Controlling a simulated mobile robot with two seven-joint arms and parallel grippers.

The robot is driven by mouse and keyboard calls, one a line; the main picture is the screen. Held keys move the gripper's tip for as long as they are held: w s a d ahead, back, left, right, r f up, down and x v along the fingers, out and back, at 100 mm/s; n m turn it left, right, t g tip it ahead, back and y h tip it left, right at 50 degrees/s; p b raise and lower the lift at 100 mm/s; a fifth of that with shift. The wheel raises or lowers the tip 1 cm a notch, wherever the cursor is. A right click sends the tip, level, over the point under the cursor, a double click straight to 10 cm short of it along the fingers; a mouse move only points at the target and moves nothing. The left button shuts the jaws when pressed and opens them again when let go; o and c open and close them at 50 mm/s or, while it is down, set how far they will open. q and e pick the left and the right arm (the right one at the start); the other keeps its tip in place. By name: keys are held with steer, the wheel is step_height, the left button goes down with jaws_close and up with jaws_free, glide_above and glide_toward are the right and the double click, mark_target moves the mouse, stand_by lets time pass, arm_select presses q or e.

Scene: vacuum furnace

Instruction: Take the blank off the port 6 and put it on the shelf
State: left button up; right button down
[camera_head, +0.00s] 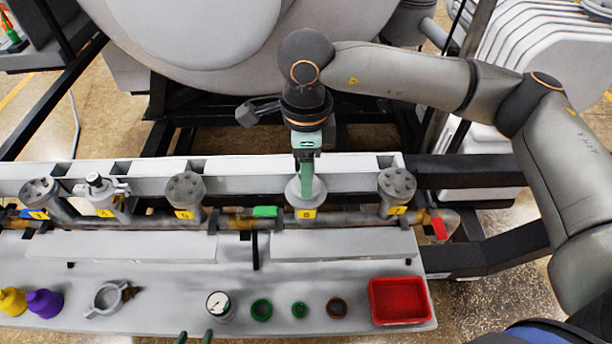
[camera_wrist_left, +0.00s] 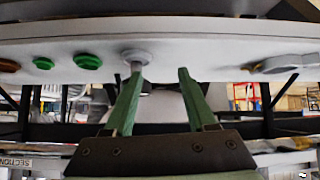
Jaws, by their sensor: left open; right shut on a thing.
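Port 6 stands on the pipe manifold in the head view, marked by a yellow label (camera_head: 307,214). A pale grey round blank (camera_head: 293,189) sits at its top. My right gripper (camera_head: 306,192) comes down from above and is shut on the blank, its green fingers upright; the fingers hide part of the blank, and I cannot tell whether it is still seated. The shelf (camera_head: 180,323) is the long pale grey surface in front. My left gripper (camera_head: 195,338) is open and empty at the shelf's front edge; its green fingers also show in the left wrist view (camera_wrist_left: 158,74).
On the shelf are a pressure gauge (camera_head: 218,305), green rings (camera_head: 261,310) (camera_head: 299,310), a brown ring (camera_head: 337,308), a red tray (camera_head: 398,301), a clamp (camera_head: 108,298), and yellow (camera_head: 12,301) and purple (camera_head: 44,303) pieces. Bolted ports (camera_head: 185,188) (camera_head: 397,185) flank port 6.

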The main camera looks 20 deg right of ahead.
steer(key=shift+r, duration=0.5)
steer(key=s+a+r+b, duration=0.3)
steer(key=s+a+r, duration=0.6)
steer(key=r, duration=0.3)
steer(key=shift+a, duration=0.8)
